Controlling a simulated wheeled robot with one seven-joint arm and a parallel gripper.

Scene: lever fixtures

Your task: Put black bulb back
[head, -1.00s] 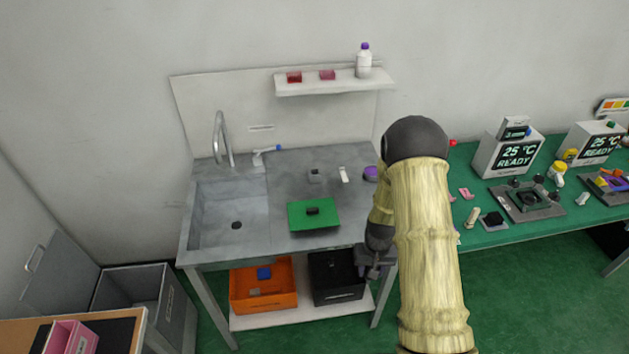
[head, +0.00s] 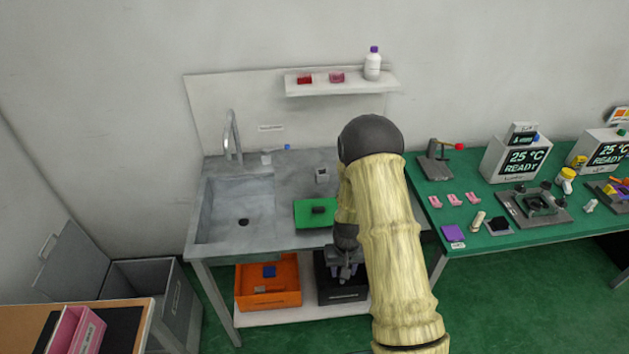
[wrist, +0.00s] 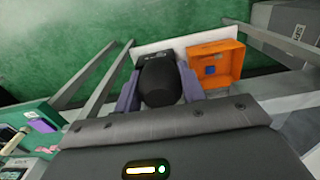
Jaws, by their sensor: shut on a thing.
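My gripper (head: 343,270) hangs in front of the right part of the metal sink table in the head view, at about the height of its lower shelf. In the wrist view it is shut on the black bulb (wrist: 160,82), a dark rounded thing between the two grey-purple fingers. The bulb is held in the air, with the lower shelf and the green floor behind it. In the head view the bulb cannot be made out clearly. Its resting place cannot be told from these frames.
An orange bin (head: 268,298) and a black bin (head: 340,293) stand on the lower shelf. A green mat (head: 305,222) with a black block lies on the sink table (head: 285,185). The green bench (head: 470,258) at right holds pink pieces, a lever stand (head: 435,165) and displays.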

